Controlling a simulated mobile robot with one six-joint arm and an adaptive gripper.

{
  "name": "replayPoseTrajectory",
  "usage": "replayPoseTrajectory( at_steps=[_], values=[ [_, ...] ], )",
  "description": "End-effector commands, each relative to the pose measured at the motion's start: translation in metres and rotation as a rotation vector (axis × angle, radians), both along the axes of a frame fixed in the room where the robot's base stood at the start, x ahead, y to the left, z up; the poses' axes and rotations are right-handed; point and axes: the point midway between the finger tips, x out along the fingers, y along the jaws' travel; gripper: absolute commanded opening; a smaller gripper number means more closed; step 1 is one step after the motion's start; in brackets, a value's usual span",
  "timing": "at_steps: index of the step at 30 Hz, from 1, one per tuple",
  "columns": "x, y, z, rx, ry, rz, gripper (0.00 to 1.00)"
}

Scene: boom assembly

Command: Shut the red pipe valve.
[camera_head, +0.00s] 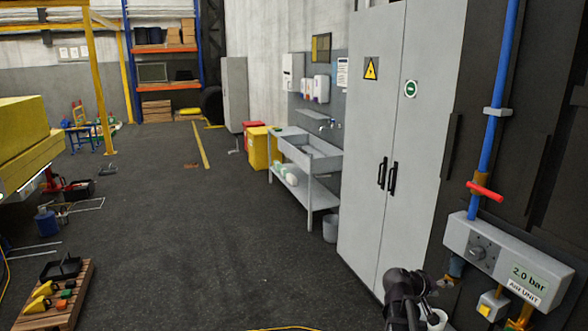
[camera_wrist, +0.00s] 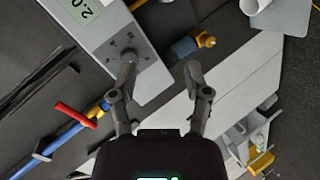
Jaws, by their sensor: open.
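The red valve handle (camera_head: 485,191) sits on a blue vertical pipe (camera_head: 499,90) at the right, just above a grey air unit box (camera_head: 505,262). The handle lies across the pipe, slightly tilted. In the wrist view the red handle (camera_wrist: 76,115) shows at the left, on the slanting blue pipe (camera_wrist: 65,137). My gripper (camera_wrist: 160,70) is open with nothing between its fingers. It is apart from the handle, which lies to the left of the left finger. In the head view part of my dark arm shows at the bottom, and the fingers cannot be made out clearly.
The air unit has a round dial (camera_head: 484,252) and a "2.0 bar" label (camera_head: 529,279). A tall grey cabinet (camera_head: 400,130) stands left of the pipe. A sink bench (camera_head: 312,160) stands farther back. Open dark floor (camera_head: 200,230) lies to the left.

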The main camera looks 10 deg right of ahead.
Motion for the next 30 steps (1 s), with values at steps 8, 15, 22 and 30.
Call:
replayPoseTrajectory(
  at_steps=[8,15,22,30],
  values=[
    [0.009,0.113,-0.092,0.347,0.025,0.048,0.62],
    [0.003,0.221,-0.155,0.653,0.106,0.119,0.62],
    [-0.016,0.321,-0.196,0.922,0.22,0.206,0.62],
    [-0.032,0.376,-0.209,1.076,0.302,0.266,0.62]
  ],
)
